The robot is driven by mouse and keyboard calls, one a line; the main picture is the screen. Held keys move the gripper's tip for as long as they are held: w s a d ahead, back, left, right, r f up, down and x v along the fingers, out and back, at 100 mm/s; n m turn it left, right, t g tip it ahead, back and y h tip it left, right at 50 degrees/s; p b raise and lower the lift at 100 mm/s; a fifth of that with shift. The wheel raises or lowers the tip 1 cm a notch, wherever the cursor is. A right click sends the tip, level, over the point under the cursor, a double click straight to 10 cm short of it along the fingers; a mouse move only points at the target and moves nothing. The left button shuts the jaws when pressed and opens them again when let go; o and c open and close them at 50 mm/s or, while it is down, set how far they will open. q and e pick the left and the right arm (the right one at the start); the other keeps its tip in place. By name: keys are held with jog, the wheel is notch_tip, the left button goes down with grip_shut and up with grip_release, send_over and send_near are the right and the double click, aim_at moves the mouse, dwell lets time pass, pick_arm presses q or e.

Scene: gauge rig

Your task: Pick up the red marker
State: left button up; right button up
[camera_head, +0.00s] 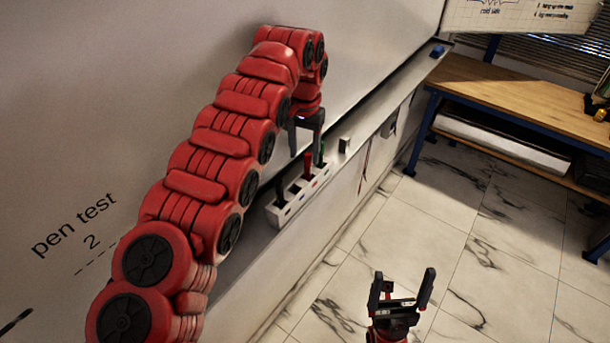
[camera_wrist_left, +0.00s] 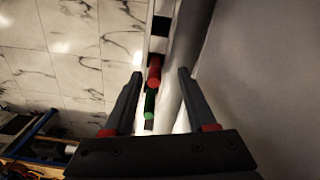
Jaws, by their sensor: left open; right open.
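The red marker (camera_head: 308,166) stands upright in a white holder (camera_head: 290,210) on the whiteboard's ledge. A green marker (camera_head: 322,153) and a black marker (camera_head: 281,191) stand in the same holder, on either side of it. My left gripper (camera_head: 305,137) is open just above the red marker. In the left wrist view the red marker (camera_wrist_left: 154,72) shows between the spread fingers (camera_wrist_left: 160,74), nearer the left one, with the green marker (camera_wrist_left: 149,104) beside it. I cannot tell whether a finger touches it. My right gripper (camera_head: 403,287) is open and empty over the floor.
The whiteboard (camera_head: 180,60) rises behind the ledge (camera_head: 390,93), close to my left arm. A wooden workbench (camera_head: 520,95) stands at the right. Tiled floor between is clear.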

aim_at(308, 168)
pick_arm(q)
jog(key=f, duration=0.2)
jog(key=d+f+p, duration=0.1)
jog(key=f, duration=0.2)
jog(key=shift+w, duration=0.1)
jog(key=shift+f, duration=0.25)
jog(key=c, duration=0.6)
grip_shut()
jog(key=shift+a, duration=0.1)
